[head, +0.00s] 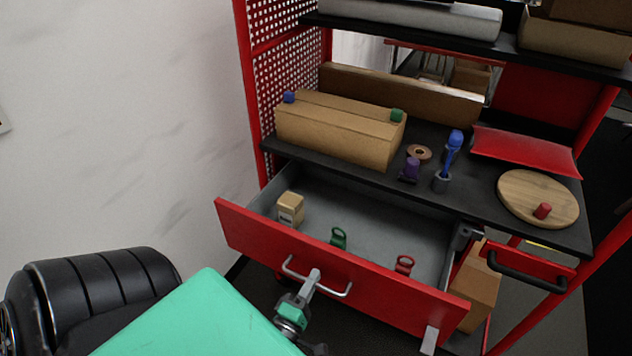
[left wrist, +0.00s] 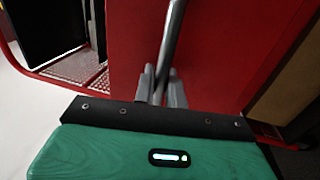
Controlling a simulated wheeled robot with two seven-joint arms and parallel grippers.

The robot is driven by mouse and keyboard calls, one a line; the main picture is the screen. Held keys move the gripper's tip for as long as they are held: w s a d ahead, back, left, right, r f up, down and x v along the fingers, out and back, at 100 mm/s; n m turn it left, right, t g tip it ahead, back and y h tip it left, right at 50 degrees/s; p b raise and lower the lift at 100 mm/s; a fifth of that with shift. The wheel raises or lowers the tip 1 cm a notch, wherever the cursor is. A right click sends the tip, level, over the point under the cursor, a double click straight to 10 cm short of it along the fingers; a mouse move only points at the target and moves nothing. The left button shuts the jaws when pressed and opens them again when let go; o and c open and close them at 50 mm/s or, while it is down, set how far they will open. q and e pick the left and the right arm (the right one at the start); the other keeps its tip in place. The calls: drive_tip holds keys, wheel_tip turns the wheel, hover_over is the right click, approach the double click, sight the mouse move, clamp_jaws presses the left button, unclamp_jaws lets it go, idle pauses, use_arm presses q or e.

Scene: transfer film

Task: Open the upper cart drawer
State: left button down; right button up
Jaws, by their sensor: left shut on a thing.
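The upper cart drawer (head: 385,292) has a red front and a grey inside, and it stands pulled out from the cart. Its silver bar handle (head: 336,289) is on the front; the handle also shows in the left wrist view (left wrist: 173,38). My left gripper (head: 312,280) is shut on the handle near its middle. In the left wrist view its fingers (left wrist: 162,88) close around the bar. Inside the drawer are a small cardboard box (head: 290,209), a green ringed item (head: 338,238) and a red ringed item (head: 404,265). My right gripper is not clearly in view.
The cart's black worktop (head: 340,164) holds a long cardboard box (head: 340,130), a round wooden board (head: 538,199), a red tray (head: 525,148) and several small coloured items. A black handle (head: 527,273) is at the right. A white wall (head: 110,120) stands at the left.

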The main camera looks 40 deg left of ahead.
use_arm(q)
drive_tip(key=shift+s, duration=0.1)
idle(0.3)
drive_tip(key=c, duration=1.6)
unclamp_jaws()
use_arm(e)
drive_tip(key=shift+w, duration=0.15)
use_arm(q)
drive_tip(key=shift+o, duration=0.2)
drive_tip(key=shift+s+f, duration=0.1)
